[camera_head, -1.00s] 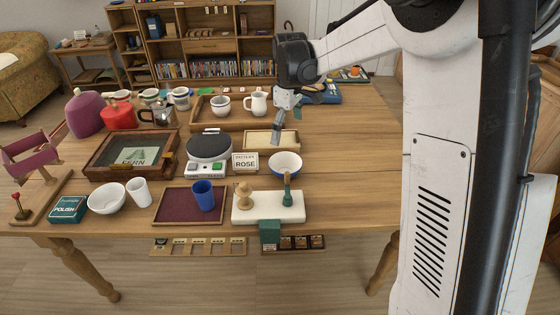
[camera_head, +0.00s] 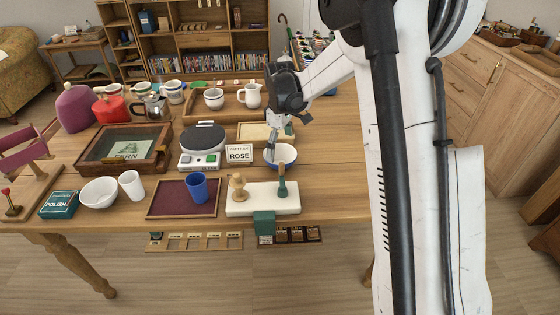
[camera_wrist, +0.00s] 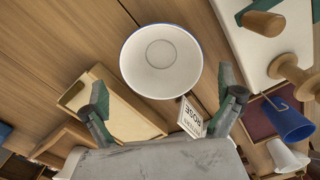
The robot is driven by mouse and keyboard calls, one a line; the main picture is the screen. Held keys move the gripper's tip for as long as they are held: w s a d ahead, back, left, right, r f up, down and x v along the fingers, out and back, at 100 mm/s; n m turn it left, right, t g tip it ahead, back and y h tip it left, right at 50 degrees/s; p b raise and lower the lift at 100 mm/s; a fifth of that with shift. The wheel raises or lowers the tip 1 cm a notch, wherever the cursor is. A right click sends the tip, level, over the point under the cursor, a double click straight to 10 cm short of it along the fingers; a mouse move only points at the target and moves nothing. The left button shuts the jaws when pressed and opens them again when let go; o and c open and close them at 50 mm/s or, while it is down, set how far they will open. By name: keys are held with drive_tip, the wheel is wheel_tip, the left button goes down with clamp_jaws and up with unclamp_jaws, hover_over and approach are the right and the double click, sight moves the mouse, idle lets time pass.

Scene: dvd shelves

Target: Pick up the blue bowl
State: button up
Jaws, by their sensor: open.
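The blue bowl (camera_head: 288,156) stands upright on the wooden table, white inside with a blue rim and outside. In the wrist view the bowl (camera_wrist: 161,60) is empty and lies beyond the fingertips, near the picture's top middle. My gripper (camera_head: 272,152) is at the bowl's left side in the head view, its fingers pointing down. In the wrist view my gripper (camera_wrist: 166,92) is open, one finger on each side below the bowl, with nothing between them. I cannot tell whether a finger touches the rim.
A ROSE card (camera_head: 239,154) stands left of the bowl, a cream tray (camera_head: 252,140) lies behind it, and a white board (camera_head: 242,208) with a wooden piece and a green-handled tool lies in front. A blue cup (camera_head: 197,187) stands front left. Table right of the bowl is clear.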

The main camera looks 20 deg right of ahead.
sight(280, 156)
wheel_tip(280, 156, down, 5)
drive_tip(key=shift+s+b, duration=0.15)
drive_tip(key=shift+b, duration=0.3)
drive_tip(key=shift+c, duration=0.5)
drive_tip(key=c, duration=1.1)
drive_tip(key=shift+o, duration=0.2)
drive_tip(key=shift+r, duration=0.1)
